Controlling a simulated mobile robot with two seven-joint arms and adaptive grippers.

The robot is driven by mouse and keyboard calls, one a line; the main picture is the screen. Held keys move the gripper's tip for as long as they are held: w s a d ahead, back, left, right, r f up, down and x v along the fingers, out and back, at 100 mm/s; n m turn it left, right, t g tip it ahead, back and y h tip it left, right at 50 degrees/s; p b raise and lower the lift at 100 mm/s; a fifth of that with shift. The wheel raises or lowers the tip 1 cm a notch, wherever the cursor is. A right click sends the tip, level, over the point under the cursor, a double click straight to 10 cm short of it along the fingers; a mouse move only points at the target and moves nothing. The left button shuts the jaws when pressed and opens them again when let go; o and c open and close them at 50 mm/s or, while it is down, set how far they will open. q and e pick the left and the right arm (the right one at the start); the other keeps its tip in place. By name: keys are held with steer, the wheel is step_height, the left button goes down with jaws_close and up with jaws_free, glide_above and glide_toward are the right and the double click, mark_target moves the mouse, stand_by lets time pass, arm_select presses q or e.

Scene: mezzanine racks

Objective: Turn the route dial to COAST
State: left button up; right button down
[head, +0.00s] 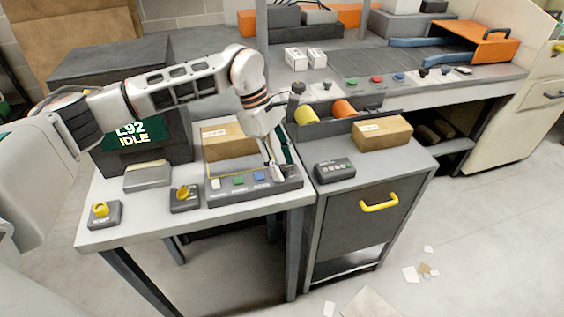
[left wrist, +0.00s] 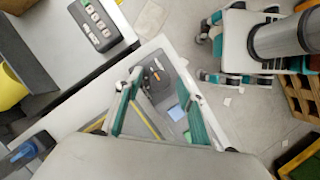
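A dark control panel (head: 225,192) lies on the left table, with green (head: 238,181) and blue (head: 258,177) buttons. My left gripper (head: 275,172) is low over its right end and covers part of it. In the left wrist view my left gripper (left wrist: 158,112) has its teal fingers spread, with the panel between them. Small white and orange marks (left wrist: 156,75) show at the panel's end. A box with a yellow knob (head: 184,193) stands left of the panel, and another yellow knob (head: 100,209) stands at the table's left. I cannot read which dial is ROUTE or where COAST is.
A display (head: 132,134) reading "L92 IDLE" stands behind. A cardboard box (head: 230,140) is behind the panel. A small dark keypad (head: 335,171) is on the grey cabinet (head: 345,235) to the right, near another cardboard box (head: 382,132). Paper scraps (head: 411,274) lie on the floor.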

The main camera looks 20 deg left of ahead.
arm_select(q)
steer(key=c, duration=1)
steer(key=shift+n, duration=0.4)
steer(key=shift+s+n+t, duration=0.1)
steer(key=shift+n+t, duration=0.3)
steer(key=shift+n, duration=0.2)
steer(key=shift+n+t+p, duration=0.35)
steer(key=shift+n+t, duration=0.05)
steer(key=shift+n, duration=0.8)
steer(key=shift+s+n+t+y, duration=0.15)
steer(key=shift+n+t, duration=0.3)
steer(key=shift+n, duration=0.65)
steer(key=shift+w+n+t+y, duration=0.15)
steer(key=shift+n+t, duration=0.3)
steer(key=shift+n, duration=0.65)
steer(key=shift+s, duration=0.1)
steer(key=o, duration=1.1)
